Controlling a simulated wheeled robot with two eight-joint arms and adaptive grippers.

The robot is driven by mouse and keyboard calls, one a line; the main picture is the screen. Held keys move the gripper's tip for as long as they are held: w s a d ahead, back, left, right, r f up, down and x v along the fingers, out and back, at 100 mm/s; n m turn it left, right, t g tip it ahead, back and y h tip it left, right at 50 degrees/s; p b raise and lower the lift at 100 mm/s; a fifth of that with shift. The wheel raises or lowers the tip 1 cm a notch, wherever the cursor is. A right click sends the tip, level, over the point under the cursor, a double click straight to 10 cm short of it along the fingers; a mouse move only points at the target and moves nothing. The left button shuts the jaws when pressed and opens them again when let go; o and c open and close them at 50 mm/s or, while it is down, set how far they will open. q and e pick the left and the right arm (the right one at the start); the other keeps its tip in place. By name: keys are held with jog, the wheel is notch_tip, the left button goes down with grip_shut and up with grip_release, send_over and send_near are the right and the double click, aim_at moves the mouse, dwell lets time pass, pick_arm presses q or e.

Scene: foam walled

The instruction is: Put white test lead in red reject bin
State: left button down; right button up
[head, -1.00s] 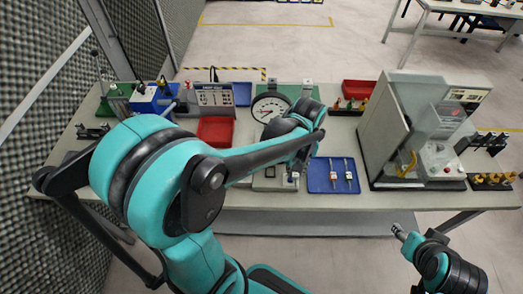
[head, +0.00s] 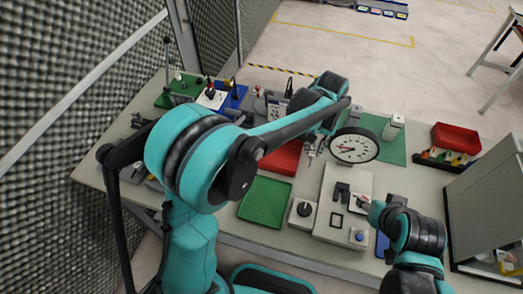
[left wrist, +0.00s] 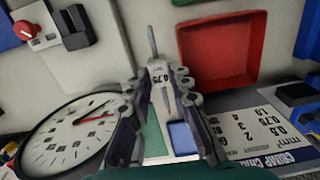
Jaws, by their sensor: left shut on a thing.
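My left gripper (head: 316,143) is shut on the white test lead (left wrist: 160,72), marked 0.75, whose thin tip points away from the gripper in the left wrist view. The fingers (left wrist: 158,98) grip it from both sides. The red reject bin (left wrist: 232,45) is just right of the lead in that view and looks empty. In the head view the bin (head: 283,160) lies left of my left gripper, partly behind my arm. My right gripper (head: 362,203) is over the grey fixture; its jaws are too small to read.
A dial gauge (head: 354,147) stands close right of my left gripper. A crimp card (left wrist: 270,125) is near it in the wrist view. A green tray (head: 265,203) lies in front of the bin. Another red bin (head: 455,138) with parts in front is at far right.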

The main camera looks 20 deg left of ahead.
pick_arm(q)
jog(key=b, duration=0.3)
send_over(279, 159)
notch_tip(279, 159, down, 7)
jog(key=shift+r, duration=0.1)
jog(key=shift+f+b, duration=0.8)
jog(key=shift+f, duration=1.2)
jog(key=shift+f, duration=0.15)
jog(key=c, duration=1.4)
grip_release()
jog(key=shift+o, duration=0.2)
